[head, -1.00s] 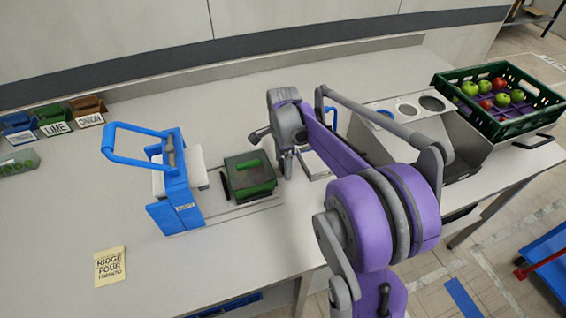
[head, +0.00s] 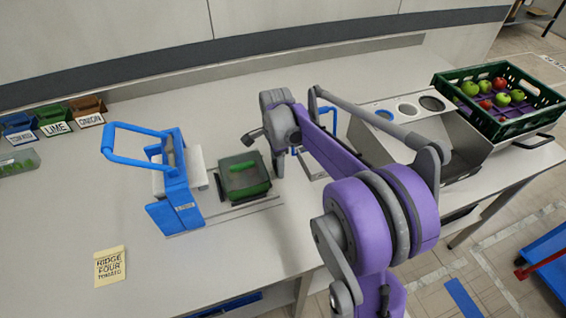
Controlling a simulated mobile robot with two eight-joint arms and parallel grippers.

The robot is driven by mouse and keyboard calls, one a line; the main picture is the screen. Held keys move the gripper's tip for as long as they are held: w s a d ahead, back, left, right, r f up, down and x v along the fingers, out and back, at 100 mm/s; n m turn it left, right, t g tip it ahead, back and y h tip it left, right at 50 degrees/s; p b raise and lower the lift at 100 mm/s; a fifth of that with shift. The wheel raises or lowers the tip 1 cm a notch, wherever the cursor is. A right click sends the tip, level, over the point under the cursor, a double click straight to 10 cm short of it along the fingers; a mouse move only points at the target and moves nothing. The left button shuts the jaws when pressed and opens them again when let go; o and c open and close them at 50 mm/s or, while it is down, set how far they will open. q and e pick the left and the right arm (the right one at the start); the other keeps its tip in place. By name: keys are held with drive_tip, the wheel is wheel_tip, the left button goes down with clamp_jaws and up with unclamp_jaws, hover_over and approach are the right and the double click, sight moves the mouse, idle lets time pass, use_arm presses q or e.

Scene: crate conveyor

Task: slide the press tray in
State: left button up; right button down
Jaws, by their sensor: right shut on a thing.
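The blue press (head: 176,192) with its raised loop handle (head: 112,142) stands on the counter at left of centre. The press tray (head: 245,186), a dark green open box, lies on the flat metal base just right of the press frame, outside it. My right gripper (head: 279,168) is at the tray's right side, shut on the tray. The exact grip is small and partly hidden by my purple arm. My left gripper is not in view.
Labelled bins (head: 54,120) stand at the back left beside a clear container (head: 18,163). A yellow note (head: 109,266) lies in front. A metal chute with round holes (head: 419,131) and a green crate of apples (head: 527,119) are at right.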

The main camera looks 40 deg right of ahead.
sight(239, 175)
drive_tip(key=w+a, duration=0.1)
drive_tip(key=a, duration=0.2)
drive_tip(key=w+a, duration=0.1)
drive_tip(key=a, duration=0.3)
drive_tip(key=w+a, duration=0.1)
drive_tip(key=a, duration=0.3)
drive_tip(key=shift+w, duration=0.25)
drive_tip(key=shift+c, duration=1.2)
unclamp_jaws()
wheel_tip(239, 175, up, 11)
drive_tip(key=shift+f, duration=0.1)
